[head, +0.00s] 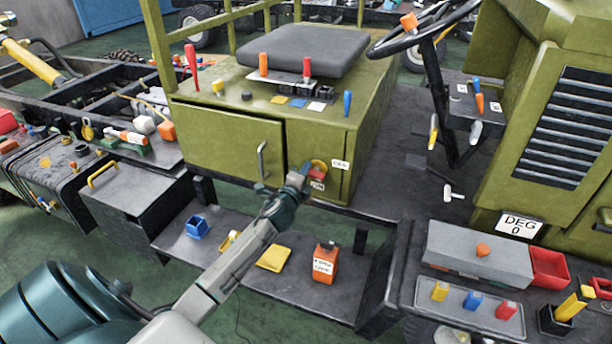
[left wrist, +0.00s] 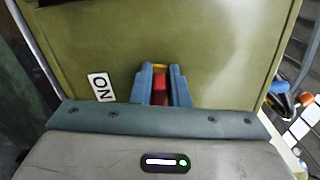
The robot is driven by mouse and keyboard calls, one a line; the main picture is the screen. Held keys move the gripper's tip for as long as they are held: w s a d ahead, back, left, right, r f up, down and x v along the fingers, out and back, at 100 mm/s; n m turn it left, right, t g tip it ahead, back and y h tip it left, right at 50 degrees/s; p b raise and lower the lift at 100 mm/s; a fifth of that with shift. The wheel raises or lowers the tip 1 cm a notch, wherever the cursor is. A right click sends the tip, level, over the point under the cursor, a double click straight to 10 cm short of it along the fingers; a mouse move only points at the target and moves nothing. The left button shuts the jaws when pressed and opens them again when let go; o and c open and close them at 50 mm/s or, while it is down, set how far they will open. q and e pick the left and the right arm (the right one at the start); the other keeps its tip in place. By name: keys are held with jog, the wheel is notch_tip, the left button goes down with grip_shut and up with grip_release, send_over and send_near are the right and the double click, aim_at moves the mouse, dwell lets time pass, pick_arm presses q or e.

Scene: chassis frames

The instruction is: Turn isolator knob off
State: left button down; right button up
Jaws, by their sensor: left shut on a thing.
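The isolator knob (head: 318,173) is red on a yellow plate, on the front of the olive-green seat box (head: 380,105). An OFF label (head: 340,164) is to its right and an ON label (head: 317,185) is just below it. My left gripper (head: 306,172) reaches the knob from the lower left. In the left wrist view the blue fingers of my left gripper (left wrist: 161,80) are shut on the red knob (left wrist: 159,88), one on each side. The ON label (left wrist: 101,87) is left of the fingers there. The fingers partly hide the knob. My right gripper is not in view.
A grey shelf (head: 185,250) below holds a blue holder (head: 197,227), a yellow pad (head: 273,258) and an orange box (head: 325,263). A cabinet handle (head: 262,160) is just left of my gripper. A grey tray (head: 455,315) with coloured blocks is at the lower right.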

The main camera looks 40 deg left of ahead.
pick_arm(q)
jog(key=shift+f+n+b, duration=0.25)
jog(key=shift+n+b, duration=0.1)
jog(key=shift+n, duration=0.65)
jog(key=c, duration=1.4)
grip_release()
jog(key=shift+f, duration=0.1)
